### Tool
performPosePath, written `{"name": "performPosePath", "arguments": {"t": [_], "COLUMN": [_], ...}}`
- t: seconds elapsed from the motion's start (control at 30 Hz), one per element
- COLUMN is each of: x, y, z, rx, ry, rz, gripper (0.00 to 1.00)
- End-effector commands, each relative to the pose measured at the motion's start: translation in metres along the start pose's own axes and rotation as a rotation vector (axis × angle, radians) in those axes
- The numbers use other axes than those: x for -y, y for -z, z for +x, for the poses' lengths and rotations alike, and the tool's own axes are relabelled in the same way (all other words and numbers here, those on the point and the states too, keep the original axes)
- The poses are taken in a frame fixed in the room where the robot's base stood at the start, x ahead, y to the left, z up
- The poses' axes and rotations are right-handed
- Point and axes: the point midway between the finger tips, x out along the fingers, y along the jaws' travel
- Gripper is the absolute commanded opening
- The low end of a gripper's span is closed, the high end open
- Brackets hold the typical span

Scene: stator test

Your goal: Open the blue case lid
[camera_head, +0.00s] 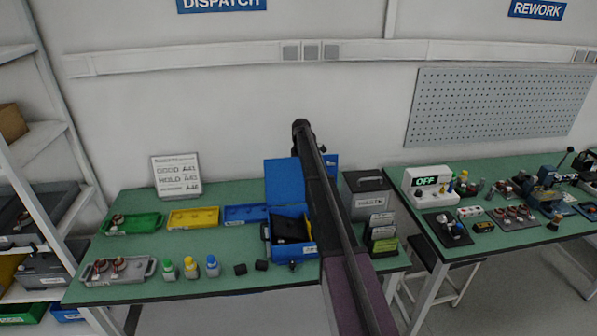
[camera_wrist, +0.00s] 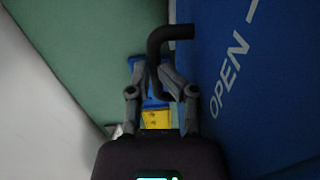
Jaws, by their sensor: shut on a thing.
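The blue case (camera_head: 264,232) stands near the front of the left green table, its dark inside showing. Its blue lid (camera_head: 285,183) stands raised, roughly upright, at the back of the case. My arm crosses in front of the lid's right part and hides my gripper in the head view. In the wrist view the lid's blue face (camera_wrist: 270,90), printed "OPEN", fills the right side. My gripper (camera_wrist: 155,74) is shut on the dark bent handle (camera_wrist: 170,33) beside the lid's face. The exact contact is too dark to see well.
Blue (camera_head: 245,213), yellow (camera_head: 193,217) and green (camera_head: 133,224) trays sit left of the case. Small bottles (camera_head: 191,267) and a grey tray (camera_head: 118,270) stand at the front left. A dark grey box (camera_head: 369,196) stands close on the right.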

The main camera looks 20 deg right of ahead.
Motion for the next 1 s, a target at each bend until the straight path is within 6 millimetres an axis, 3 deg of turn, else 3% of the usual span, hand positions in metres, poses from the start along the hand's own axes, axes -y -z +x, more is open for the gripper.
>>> {"name": "performPosePath", "arguments": {"t": [0.03,0.57,0.6,0.67,1.0], "x": [-0.0007,-0.0091,-0.0092,-0.0089,-0.0083], "y": [-0.0036,-0.0039,-0.0039,-0.0039,-0.0039], "z": [0.0074,0.0069,0.0069,0.0068,0.0054], "rx": [0.004,0.005,0.005,0.005,0.005], "ry": [-0.005,-0.015,-0.015,-0.014,-0.012], "rz": [0.002,0.002,0.002,0.002,0.002], "gripper": [0.00,0.00,0.35,0.51,0.55]}}
